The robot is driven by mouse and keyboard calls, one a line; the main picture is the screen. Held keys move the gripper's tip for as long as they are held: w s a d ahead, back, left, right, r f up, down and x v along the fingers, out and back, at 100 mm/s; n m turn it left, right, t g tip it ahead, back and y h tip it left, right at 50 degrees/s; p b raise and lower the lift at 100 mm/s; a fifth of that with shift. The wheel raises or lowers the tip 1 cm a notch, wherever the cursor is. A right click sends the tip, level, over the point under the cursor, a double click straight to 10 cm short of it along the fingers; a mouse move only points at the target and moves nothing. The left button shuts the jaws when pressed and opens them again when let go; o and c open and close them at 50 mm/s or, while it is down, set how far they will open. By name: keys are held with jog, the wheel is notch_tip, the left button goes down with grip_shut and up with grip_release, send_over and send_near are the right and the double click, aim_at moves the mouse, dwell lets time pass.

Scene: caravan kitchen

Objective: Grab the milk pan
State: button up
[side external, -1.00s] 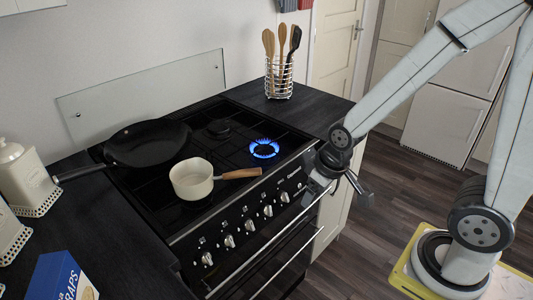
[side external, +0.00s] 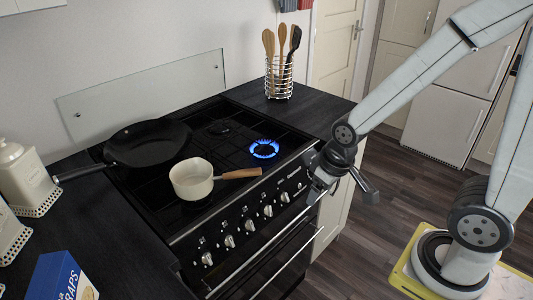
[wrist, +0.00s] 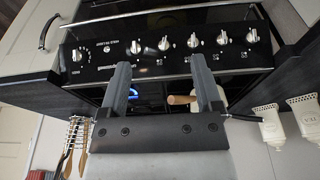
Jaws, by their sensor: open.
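The milk pan (side external: 191,180) is a small cream pan on the front of the black hob. Its wooden handle (side external: 241,173) points right, toward the hob's front edge. My gripper (side external: 317,193) is in front of the cooker's front edge, to the right of the handle and apart from it. In the wrist view my gripper (wrist: 161,72) shows two dark fingers spread apart with nothing between them. The wooden handle (wrist: 181,100) shows between the fingers, farther off. Part of the pan's cream body (wrist: 197,104) is hidden behind the right finger.
A blue gas flame (side external: 264,149) burns on the burner behind the handle. A black frying pan (side external: 147,143) sits at the back left. A wire utensil holder (side external: 279,79) stands on the far counter. The knobs (side external: 249,225) and oven rail (side external: 262,258) line the cooker's front.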

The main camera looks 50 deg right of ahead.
jog(key=shift+c, duration=0.4)
jog(key=shift+w+d+f+n+t+y, duration=0.2)
jog(key=shift+w+f+n+t+y, duration=0.4)
jog(key=shift+w+n+t+y, duration=2.45)
jog(key=shift+w+d+f+n+t+h, duration=0.2)
jog(key=shift+w+f+n+t+h, duration=0.9)
jog(key=shift+n, duration=4.65)
jog(key=shift+w+d+f+n+t+y, duration=0.15)
jog(key=shift+w+n+t+y, duration=1.35)
jog(key=shift+w+n, duration=2.05)
jog(key=shift+s+n, duration=0.75)
jog(key=shift+s, duration=0.1)
